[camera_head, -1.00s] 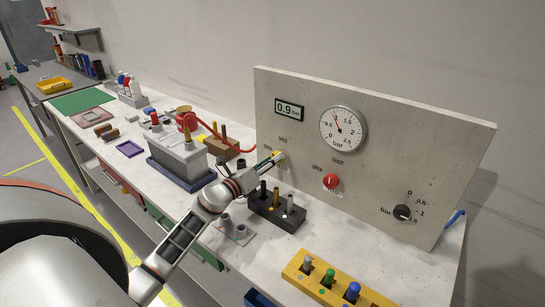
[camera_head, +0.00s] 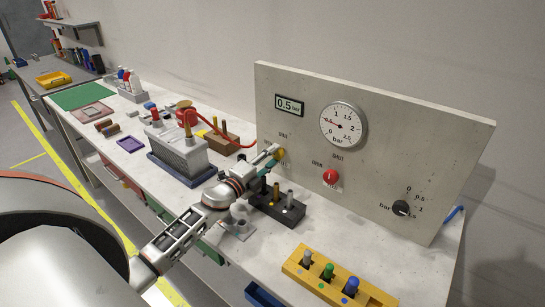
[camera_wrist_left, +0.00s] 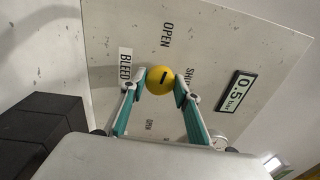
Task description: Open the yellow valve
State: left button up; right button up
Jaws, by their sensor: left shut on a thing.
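The yellow valve (camera_wrist_left: 160,80) is a round knob with a short black mark, on the upright grey panel (camera_head: 355,100). In the left wrist view it sits between labels reading OPEN, SHUT and BLEED. Its mark lies nearly across the picture. My left gripper (camera_wrist_left: 162,86) is shut on the valve, one fingertip on each side. In the head view the gripper (camera_head: 275,153) reaches the panel's left part and the valve (camera_head: 282,154) shows just at the fingertips. The digital display (camera_head: 289,105) reads 0.5 bar. My right gripper is not in view.
A round gauge (camera_head: 343,126), a red knob (camera_head: 330,176) and a black knob (camera_head: 400,208) share the panel. A black block (camera_head: 262,203) with upright pegs stands just below my left gripper. A yellow rack (camera_head: 290,268) stands nearer the front. A red hose (camera_head: 225,139) runs left of the panel.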

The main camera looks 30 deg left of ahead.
pick_arm(q)
jog(key=shift+n, duration=1)
jog(key=o, duration=1.1)
jog(key=shift+s, duration=0.1)
jog(key=s, duration=0.8)
jog(key=s+a, duration=0.1)
jog(key=s, duration=0.2)
jog(key=shift+s+f, duration=0.4)
